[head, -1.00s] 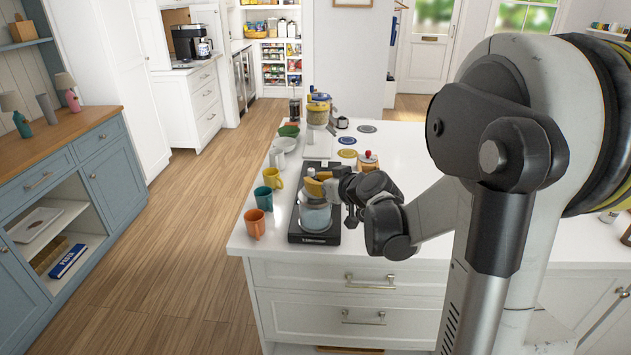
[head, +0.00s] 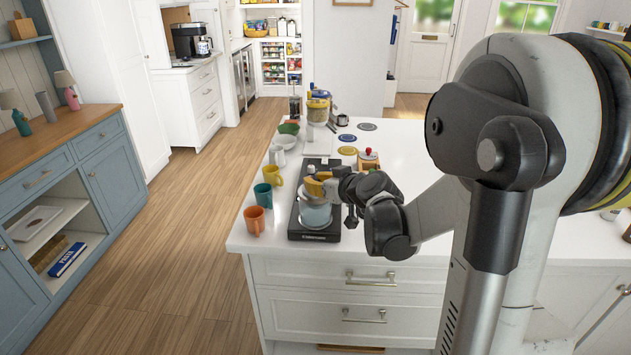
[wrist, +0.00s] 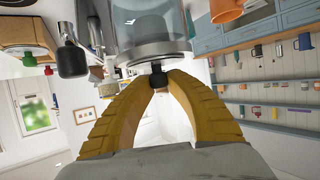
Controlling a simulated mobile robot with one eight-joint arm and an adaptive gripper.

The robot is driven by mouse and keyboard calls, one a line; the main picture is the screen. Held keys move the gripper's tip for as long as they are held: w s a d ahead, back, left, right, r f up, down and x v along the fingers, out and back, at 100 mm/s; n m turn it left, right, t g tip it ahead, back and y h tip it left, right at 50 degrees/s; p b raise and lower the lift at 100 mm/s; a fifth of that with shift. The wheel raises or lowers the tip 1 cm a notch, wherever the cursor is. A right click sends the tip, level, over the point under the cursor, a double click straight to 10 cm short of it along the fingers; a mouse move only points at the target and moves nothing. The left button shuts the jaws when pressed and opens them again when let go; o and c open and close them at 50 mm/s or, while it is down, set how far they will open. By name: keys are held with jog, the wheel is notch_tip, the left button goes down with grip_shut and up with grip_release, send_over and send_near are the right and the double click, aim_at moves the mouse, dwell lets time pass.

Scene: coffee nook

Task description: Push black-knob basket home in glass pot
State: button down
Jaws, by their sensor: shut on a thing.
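The glass pot (head: 315,216) stands on a black appliance base (head: 314,237) near the front of the white counter. My gripper (head: 318,188) is at the top of the pot, with its yellow fingers reaching in from the right. In the wrist view, the fingertips (wrist: 160,80) are closed around a small black knob (wrist: 157,72). The knob meets a metal rim, with clear glass (wrist: 155,22) beyond it. The basket body is not clearly visible, and I cannot tell how deep it sits in the pot.
Orange (head: 254,220), teal (head: 263,196) and yellow (head: 276,182) mugs stand left of the base. A wooden piece with a red knob (head: 368,158) sits behind my gripper. A yellow-topped glass appliance (head: 318,108) stands farther back.

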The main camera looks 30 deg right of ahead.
jog(key=c, duration=1.3)
grip_release()
jog(key=v, duration=1.2)
jog(key=shift+a, duration=0.15)
jog(key=s+a+f+g, duration=0.2)
jog(key=s+a+g, duration=0.15)
jog(key=a, duration=0.45)
jog(key=s+a+f+g, duration=0.2)
jog(key=s+a, duration=0.3)
jog(key=a, duration=0.4)
jog(key=shift+m+g+h, duration=0.3)
jog(key=shift+g+h, duration=0.1)
jog(key=shift+g, duration=0.15)
jog(key=s, duration=0.2)
jog(key=s+a, duration=0.1)
jog(key=s, duration=0.2)
jog(key=s+f, duration=0.1)
jog(key=s, duration=0.1)
jog(key=shift+s+a+f, duration=0.1)
jog(key=shift+s+a, duration=0.2)
jog(key=shift+s, duration=0.05)
